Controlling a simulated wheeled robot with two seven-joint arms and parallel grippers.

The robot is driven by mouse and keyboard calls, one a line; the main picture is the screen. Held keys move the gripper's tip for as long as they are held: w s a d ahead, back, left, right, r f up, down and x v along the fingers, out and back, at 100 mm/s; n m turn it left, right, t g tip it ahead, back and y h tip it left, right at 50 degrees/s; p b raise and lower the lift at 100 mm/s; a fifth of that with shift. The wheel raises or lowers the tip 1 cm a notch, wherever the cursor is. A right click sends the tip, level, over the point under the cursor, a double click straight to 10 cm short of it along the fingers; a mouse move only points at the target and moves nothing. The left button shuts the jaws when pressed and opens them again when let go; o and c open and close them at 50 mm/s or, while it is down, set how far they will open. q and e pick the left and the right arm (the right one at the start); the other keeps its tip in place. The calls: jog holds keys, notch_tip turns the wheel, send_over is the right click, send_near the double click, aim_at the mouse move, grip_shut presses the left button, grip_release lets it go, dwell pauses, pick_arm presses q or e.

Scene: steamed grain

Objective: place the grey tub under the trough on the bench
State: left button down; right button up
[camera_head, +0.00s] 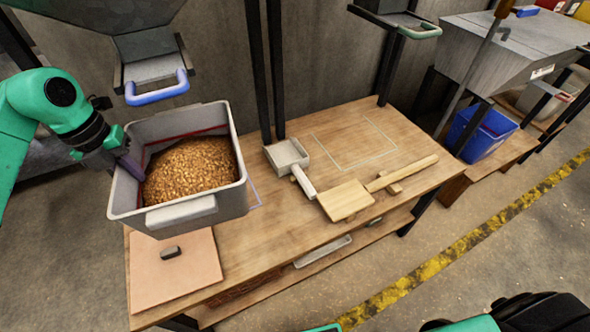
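The grey tub (183,217), heaped with golden-brown grain (190,171), is at the left end of the wooden bench (290,240). A grey trough with a blue handle (157,88) hangs just behind and above it. My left gripper (125,165) is at the tub's left wall, with a finger showing inside the rim; it appears closed on that wall. The outer finger is mostly hidden. I cannot tell whether the tub's base touches the bench. A blue outline (257,194) shows beside the tub's right side. My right gripper's fingers are not visible.
A pink board with a small dark block (171,252) lies in front of the tub. A small grey scoop (287,155) and a wooden paddle (346,200) lie mid-bench. A pale outline (355,143) is empty at the back right. A second trough with a green handle (419,31) hangs above.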

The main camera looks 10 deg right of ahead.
pick_arm(q)
jog(key=shift+w+r+n, duration=0.35)
jog(key=shift+r+n, duration=0.45)
jog(key=shift+r, duration=0.1)
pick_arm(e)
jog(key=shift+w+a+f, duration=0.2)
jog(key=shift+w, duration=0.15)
pick_arm(q)
notch_tip(320, 180, down, 20)
jog(key=shift+b, duration=0.55)
jog(key=c, duration=1.3)
grip_release()
jog(key=shift+s+f, duration=0.25)
jog(key=shift+f, duration=0.05)
jog(key=o, duration=0.4)
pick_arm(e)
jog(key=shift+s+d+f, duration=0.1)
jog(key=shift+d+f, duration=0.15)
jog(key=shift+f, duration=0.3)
pick_arm(q)
jog(key=shift+r, duration=0.1)
jog(key=r, duration=0.4)
jog(key=a+r, duration=0.1)
jog(key=r, duration=0.3)
jog(key=a+r, duration=0.1)
jog(key=r, duration=0.3)
jog(key=shift+s, duration=0.2)
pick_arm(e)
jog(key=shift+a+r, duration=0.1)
